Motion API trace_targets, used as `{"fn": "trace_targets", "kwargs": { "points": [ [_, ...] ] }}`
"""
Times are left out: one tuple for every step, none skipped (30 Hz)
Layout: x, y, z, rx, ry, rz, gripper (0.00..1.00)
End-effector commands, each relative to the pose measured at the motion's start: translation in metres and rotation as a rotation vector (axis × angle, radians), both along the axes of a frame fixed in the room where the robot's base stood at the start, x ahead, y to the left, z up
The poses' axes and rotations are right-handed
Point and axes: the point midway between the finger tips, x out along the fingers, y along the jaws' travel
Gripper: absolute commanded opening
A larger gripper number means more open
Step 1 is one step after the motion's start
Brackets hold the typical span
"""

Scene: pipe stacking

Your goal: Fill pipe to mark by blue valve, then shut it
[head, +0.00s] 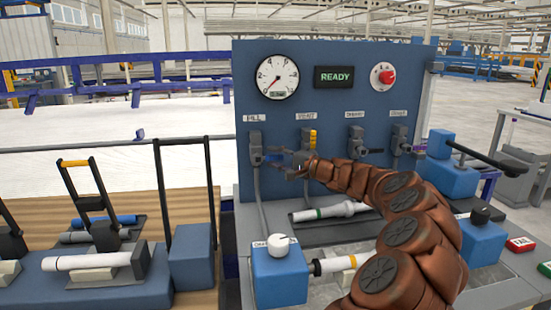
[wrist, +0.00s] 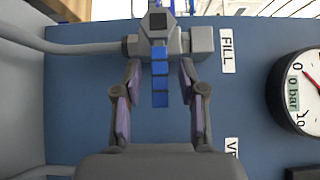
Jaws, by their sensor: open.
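The blue valve handle (wrist: 160,88) sits under the FILL label (wrist: 227,51) on the blue panel (head: 330,95). In the head view the fill valve (head: 256,148) is at the panel's left. My gripper (wrist: 161,72) is open, with one finger on each side of the blue handle; I cannot tell whether they touch it. In the head view my gripper (head: 284,160) is at the fill valve and partly covers it. The gauge (head: 277,77) shows beside it; its digital readout in the wrist view (wrist: 293,92) reads 0 bar. A white pipe (head: 330,211) with a green band lies below the panel.
A display (head: 334,77) reads READY, beside a red knob (head: 383,77). A yellow-handled valve (head: 313,139) and further valves line the panel to the right. Another pipe (head: 338,264) lies in front, by a blue block with a white knob (head: 279,245).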

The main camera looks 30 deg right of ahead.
Motion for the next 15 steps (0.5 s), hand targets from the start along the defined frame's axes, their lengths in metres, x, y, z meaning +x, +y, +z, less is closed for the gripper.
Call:
{"fn": "trace_targets", "kwargs": {
  "points": [
    [0.0011,0.0005,0.0000,0.000,0.000,0.000,0.41],
    [0.0013,0.0007,0.0000,0.000,0.000,0.000,0.41],
    [0.0014,0.0007,0.0001,0.000,0.000,0.000,0.41],
    [0.0014,0.0007,0.0001,0.000,0.000,0.000,0.41],
    [0.0014,0.0007,0.0001,0.000,0.000,0.000,0.41],
    [0.0013,0.0006,0.0002,0.000,0.000,0.000,0.41],
    [0.0013,0.0006,0.0001,0.000,0.000,0.000,0.41],
    [0.0013,0.0006,0.0001,0.000,0.000,0.000,0.41],
    [0.0012,0.0006,0.0002,0.000,0.000,0.000,0.36],
    [0.0012,0.0006,0.0001,0.000,0.000,0.000,0.33],
    [0.0012,0.0006,0.0001,0.000,0.000,0.000,0.30],
    [0.0012,0.0006,0.0000,0.000,0.000,0.000,0.26],
    [0.0012,0.0006,0.0000,0.000,0.000,0.000,0.23],
    [0.0011,0.0005,0.0000,0.000,0.000,0.000,0.20],
    [0.0011,0.0005,0.0001,0.000,0.000,0.000,0.16]
  ]
}}
